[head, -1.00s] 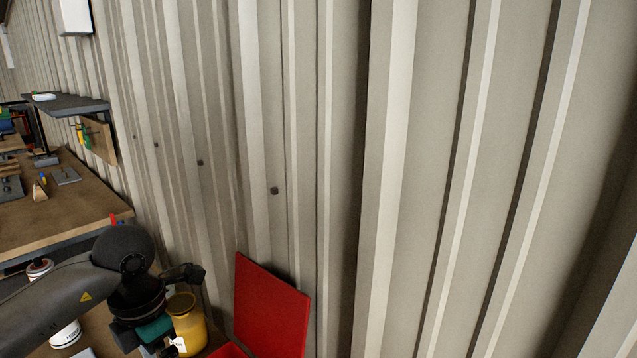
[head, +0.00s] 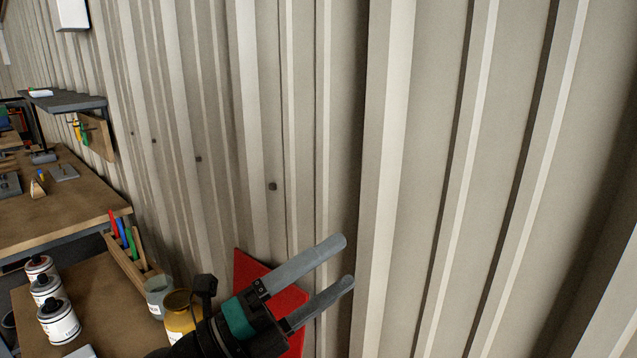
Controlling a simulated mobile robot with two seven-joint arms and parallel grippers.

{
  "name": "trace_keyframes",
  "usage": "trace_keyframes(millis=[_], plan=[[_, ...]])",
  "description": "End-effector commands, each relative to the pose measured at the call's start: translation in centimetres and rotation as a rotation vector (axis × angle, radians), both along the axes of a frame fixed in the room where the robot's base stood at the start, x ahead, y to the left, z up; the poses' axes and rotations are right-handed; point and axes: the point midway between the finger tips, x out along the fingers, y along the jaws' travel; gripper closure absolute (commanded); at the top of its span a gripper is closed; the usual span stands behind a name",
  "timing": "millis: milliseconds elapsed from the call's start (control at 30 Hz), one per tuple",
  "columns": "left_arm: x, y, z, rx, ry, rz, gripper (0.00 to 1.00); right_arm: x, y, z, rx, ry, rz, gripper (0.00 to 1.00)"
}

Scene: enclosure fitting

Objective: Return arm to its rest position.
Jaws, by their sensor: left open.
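My left gripper (head: 346,263) is at the lower middle of the head view. Its two grey fingers are apart and point right and slightly up, with nothing between them. Its black body with a teal band is in front of the red panel (head: 252,268), close to the corrugated wall in the picture. My right gripper is not in view.
A workbench (head: 75,205) stands farther left. The corrugated wall (head: 430,150) fills the right.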

Motion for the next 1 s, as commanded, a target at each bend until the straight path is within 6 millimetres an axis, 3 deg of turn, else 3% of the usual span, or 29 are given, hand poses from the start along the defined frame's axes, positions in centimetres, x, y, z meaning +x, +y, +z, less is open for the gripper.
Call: trace_keyframes(millis=[100, 233, 367, 467, 633, 800, 1000], plan=[[2.0, 3.3, 0.7, -0.230, 0.164, 0.162, 0.00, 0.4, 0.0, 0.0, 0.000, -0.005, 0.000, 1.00], [4.0, 7.6, -0.9, -0.443, 0.368, 0.347, 0.00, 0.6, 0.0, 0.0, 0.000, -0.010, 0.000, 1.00], [4.8, 11.9, -4.7, -0.621, 0.600, 0.538, 0.00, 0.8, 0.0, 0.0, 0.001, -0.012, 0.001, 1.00], [4.4, 14.8, -8.9, -0.730, 0.796, 0.687, 0.00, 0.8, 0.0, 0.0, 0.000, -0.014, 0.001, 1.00], [0.8, 18.1, -17.2, -0.858, 1.160, 0.932, 0.00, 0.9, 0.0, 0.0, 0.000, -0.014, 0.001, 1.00], [-5.5, 19.0, -24.5, -0.904, 1.524, 1.143, 0.00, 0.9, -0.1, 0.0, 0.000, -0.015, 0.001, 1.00], [-13.1, 18.3, -29.2, -0.880, 1.863, 1.306, 0.00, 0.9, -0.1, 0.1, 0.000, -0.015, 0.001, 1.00]])
